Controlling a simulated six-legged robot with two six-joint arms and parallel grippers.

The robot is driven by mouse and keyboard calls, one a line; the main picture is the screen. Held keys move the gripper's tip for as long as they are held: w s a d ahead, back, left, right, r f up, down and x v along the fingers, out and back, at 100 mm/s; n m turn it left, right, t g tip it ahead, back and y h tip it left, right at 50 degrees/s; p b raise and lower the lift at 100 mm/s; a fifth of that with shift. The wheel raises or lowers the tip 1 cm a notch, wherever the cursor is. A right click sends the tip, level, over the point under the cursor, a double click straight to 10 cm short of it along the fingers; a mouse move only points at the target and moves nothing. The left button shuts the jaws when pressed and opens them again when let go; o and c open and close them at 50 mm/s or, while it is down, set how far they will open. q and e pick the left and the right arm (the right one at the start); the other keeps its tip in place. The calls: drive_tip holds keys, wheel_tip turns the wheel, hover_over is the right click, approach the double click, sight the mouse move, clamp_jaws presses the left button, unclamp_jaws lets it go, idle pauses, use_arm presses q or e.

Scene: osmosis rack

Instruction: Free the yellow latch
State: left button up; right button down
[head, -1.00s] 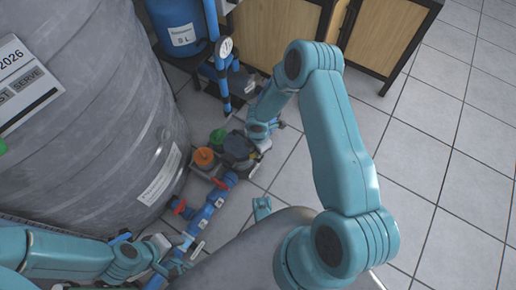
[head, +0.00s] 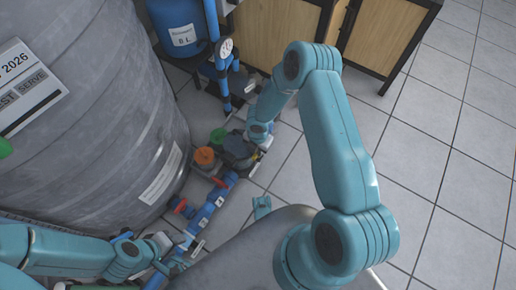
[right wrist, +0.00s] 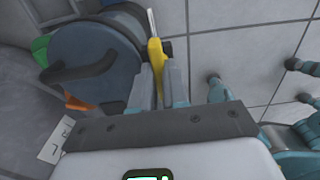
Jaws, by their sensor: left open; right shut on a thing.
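The yellow latch (right wrist: 156,55) stands upright beside a round dark blue-grey housing (right wrist: 97,62) in the right wrist view. A thin metal rod sticks out at its top. My right gripper (right wrist: 158,82) is shut on the latch's lower part, with one finger on each side. In the head view the housing (head: 238,148) sits on the floor-level pipe line, and my right gripper (head: 262,147) is at its right side; the latch is mostly hidden there. My left gripper (head: 178,258) is open near the lower end of the blue pipe.
An orange cap (head: 204,156) and a green cap (head: 218,135) are left of the housing. The blue pipe (head: 212,205) has red-handled valves. A large grey tank (head: 90,110) fills the left, and wooden cabinets (head: 283,35) stand behind. The tiled floor (head: 440,160) at right is clear.

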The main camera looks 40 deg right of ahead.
drive_tip(key=shift+a, duration=0.1)
drive_tip(key=c, duration=1.1)
unclamp_jaws()
drive_tip(key=shift+c, duration=0.2)
drive_tip(key=shift+r, duration=0.15)
wheel_tip(320, 180, up, 16)
drive_tip(key=p, duration=0.7)
drive_tip(key=s+a+f+m+y, duration=0.1)
drive_tip(key=s+a+m+y, duration=0.3)
drive_tip(key=s+a+m, duration=1.5)
drive_tip(key=w+d+r+m+p, duration=0.2)
drive_tip(key=r+m+p, duration=0.1)
drive_tip(key=r+p, duration=0.8)
drive_tip(key=w+d+r+m+p, duration=0.2)
drive_tip(key=r+p, duration=1)
drive_tip(key=p, duration=0.1)
drive_tip(key=shift+d+r+m, duration=0.2)
drive_tip(key=shift+r+m, duration=0.05)
drive_tip(key=shift+m, duration=0.15)
